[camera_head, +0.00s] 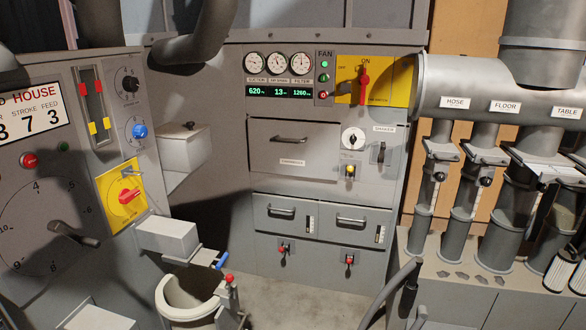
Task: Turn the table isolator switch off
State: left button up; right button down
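A yellow plate (112,213) with a red rotary handle (129,196) is on the right side of the left machine panel; it looks like the table isolator switch. The handle lies roughly sideways, tilted slightly up to the right. A small grey part (131,172) sits at the plate's top. Its lettering is too small to read. My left gripper is not in view. Nothing visible touches the switch.
A second yellow plate (389,82) with an upright red lever is on the back cabinet, beside FAN lights. Below the left switch, a grey box (167,237) and a round pot (187,297) stick out. Labelled ducts (497,205) stand at right. The middle floor is clear.

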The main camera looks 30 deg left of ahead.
aim_at(126, 195)
jog(key=i+u, duration=0.35)
jog(key=i, duration=0.2)
jog(key=i+l+u, duration=0.1)
jog(key=i+u, duration=0.25)
jog(key=i, duration=0.15)
jog(key=i+l+u, duration=0.35)
jog(key=i, duration=0.15)
